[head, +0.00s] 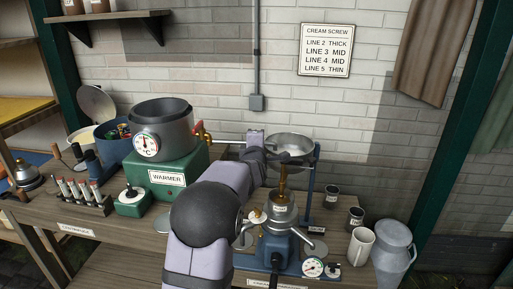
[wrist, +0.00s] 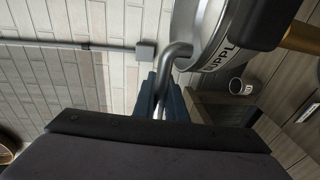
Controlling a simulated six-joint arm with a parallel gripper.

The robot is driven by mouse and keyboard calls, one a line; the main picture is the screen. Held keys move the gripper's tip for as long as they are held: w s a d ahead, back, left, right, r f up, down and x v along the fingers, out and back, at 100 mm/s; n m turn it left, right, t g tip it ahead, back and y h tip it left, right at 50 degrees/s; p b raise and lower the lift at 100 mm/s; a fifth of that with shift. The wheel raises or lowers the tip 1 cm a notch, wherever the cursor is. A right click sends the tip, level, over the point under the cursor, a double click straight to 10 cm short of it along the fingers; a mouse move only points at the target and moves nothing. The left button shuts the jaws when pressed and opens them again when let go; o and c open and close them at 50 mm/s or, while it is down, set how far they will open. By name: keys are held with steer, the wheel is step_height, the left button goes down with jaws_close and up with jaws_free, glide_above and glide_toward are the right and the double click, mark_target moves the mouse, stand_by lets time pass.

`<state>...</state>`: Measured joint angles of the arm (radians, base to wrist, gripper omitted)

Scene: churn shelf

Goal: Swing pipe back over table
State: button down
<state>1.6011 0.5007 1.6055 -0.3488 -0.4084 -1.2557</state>
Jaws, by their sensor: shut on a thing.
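The pipe (head: 228,142) is a thin grey tube running right from the brass tap (head: 203,134) on the warmer, until my arm hides it. In the wrist view a bent grey pipe (wrist: 178,52) runs up between the blue fingers of my gripper (wrist: 163,88), which are shut on it. Its bend lies against or over the rim of the metal supply bowl (wrist: 208,30); I cannot tell which. The bowl also shows in the head view (head: 291,144), above the separator (head: 283,215). My arm hides the fingers in the head view. The table (head: 105,235) is below.
The green warmer (head: 180,175) carries a grey pot with a gauge at left. A tube rack (head: 80,200) stands left of it. A conduit box (head: 257,103) is on the wall.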

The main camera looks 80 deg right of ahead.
steer(key=shift+a+r, duration=0.1)
steer(key=shift+r, duration=0.05)
steer(key=c, duration=1.8)
jaws_free()
steer(key=shift+a, duration=0.1)
steer(key=a+r+b, duration=0.1)
steer(key=a+b, duration=0.1)
steer(key=a, duration=0.5)
steer(key=shift+s, duration=0.45)
